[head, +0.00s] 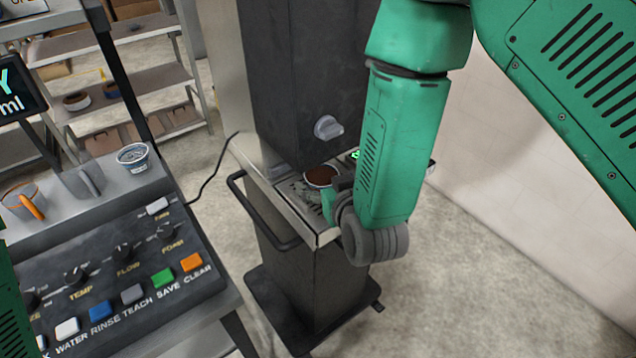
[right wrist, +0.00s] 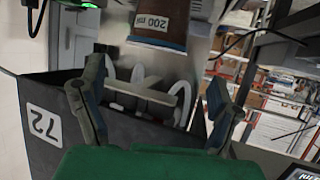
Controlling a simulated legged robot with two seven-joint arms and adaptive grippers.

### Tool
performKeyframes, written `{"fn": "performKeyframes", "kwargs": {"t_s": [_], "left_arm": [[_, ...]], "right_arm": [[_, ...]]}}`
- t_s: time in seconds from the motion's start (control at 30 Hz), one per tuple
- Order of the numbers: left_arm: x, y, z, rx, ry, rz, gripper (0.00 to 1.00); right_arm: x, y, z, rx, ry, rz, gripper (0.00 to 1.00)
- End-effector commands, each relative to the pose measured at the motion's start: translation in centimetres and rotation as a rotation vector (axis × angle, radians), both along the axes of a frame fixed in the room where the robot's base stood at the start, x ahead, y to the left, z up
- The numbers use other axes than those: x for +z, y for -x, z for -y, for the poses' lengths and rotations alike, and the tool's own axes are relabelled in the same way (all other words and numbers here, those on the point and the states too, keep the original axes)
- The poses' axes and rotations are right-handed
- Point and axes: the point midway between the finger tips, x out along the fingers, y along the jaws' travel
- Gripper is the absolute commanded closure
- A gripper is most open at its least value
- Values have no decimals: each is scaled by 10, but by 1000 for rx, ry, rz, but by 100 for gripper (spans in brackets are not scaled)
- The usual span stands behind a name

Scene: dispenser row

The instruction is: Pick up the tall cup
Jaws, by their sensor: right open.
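A cup with a brown top (head: 320,175) stands on the stand's tray under the dark dispenser, partly hidden by my right gripper. In the right wrist view a brown cup (right wrist: 158,30) with a white "200 ml" label shows at the top, beyond the fingers; it looks like the same cup. My right gripper (head: 335,200) is close beside the cup in the head view. In the wrist view its fingers (right wrist: 155,95) are spread wide with nothing between them, and the cup is apart from them. My left gripper is not in view.
The dark dispenser (head: 305,70) with a grey knob rises right behind the cup. A black rail (head: 262,215) edges the stand. Shelves (head: 130,85) stand behind.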

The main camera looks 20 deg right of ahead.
Motion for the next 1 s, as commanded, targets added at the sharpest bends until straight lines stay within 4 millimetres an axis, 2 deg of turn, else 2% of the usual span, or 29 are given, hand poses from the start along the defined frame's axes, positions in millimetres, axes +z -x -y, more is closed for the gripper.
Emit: {"fn": "performKeyframes", "kwargs": {"t_s": [0.27,0.53,0.83,0.87,1.0], "left_arm": [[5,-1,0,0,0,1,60],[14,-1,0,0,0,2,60],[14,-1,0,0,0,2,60],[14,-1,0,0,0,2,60],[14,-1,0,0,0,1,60]], "right_arm": [[-10,-19,2,0,-2,0,16],[-30,-52,1,0,0,0,16],[-33,-57,1,1,1,-1,16],[-33,-57,1,1,1,-1,20],[-33,-58,1,1,1,-1,69]]}}
